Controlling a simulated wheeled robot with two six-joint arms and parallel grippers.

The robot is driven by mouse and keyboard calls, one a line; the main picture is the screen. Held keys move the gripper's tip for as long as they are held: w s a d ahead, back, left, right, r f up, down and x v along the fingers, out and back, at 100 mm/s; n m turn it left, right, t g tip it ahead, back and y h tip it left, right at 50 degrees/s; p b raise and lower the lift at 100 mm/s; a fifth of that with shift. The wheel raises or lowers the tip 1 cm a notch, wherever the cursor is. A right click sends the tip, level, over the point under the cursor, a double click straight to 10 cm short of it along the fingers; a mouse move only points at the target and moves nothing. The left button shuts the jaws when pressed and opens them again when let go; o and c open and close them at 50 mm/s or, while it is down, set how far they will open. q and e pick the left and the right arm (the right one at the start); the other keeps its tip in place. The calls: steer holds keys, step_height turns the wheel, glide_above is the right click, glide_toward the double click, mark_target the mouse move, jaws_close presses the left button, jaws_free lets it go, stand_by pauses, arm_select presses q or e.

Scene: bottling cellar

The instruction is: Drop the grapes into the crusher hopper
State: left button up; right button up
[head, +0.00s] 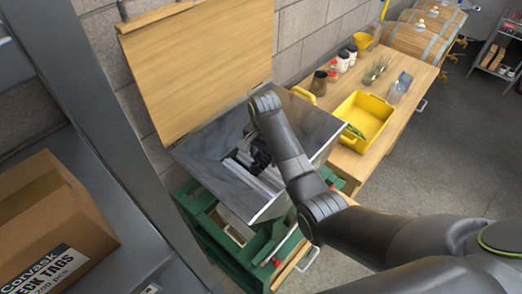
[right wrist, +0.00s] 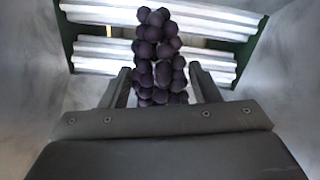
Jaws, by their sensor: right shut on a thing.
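The crusher hopper (head: 205,152) is a grey metal funnel on a green frame, with its wooden lid (head: 200,65) standing open behind it. Pale ribbed rollers (right wrist: 100,50) show at its bottom in the right wrist view. My right gripper (head: 257,160) reaches down inside the hopper. It is shut on a bunch of dark purple grapes (right wrist: 160,55), which hangs between the two fingers over the rollers. In the head view the bunch is mostly hidden by my wrist. My left gripper is not in view.
A wooden bench (head: 398,118) to the right carries a yellow tub (head: 368,112), several jars and a plastic bottle (head: 399,88). A cardboard box (head: 50,225) sits on a shelf at the left. Barrels (head: 420,40) stand at the back right. Open floor lies at the right.

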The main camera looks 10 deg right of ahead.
steer(key=shift+f, duration=0.2)
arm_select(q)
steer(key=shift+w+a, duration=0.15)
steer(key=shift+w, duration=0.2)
arm_select(e)
steer(key=shift+s, duration=0.1)
steer(key=o, duration=0.8)
steer(key=shift+o, duration=0.2)
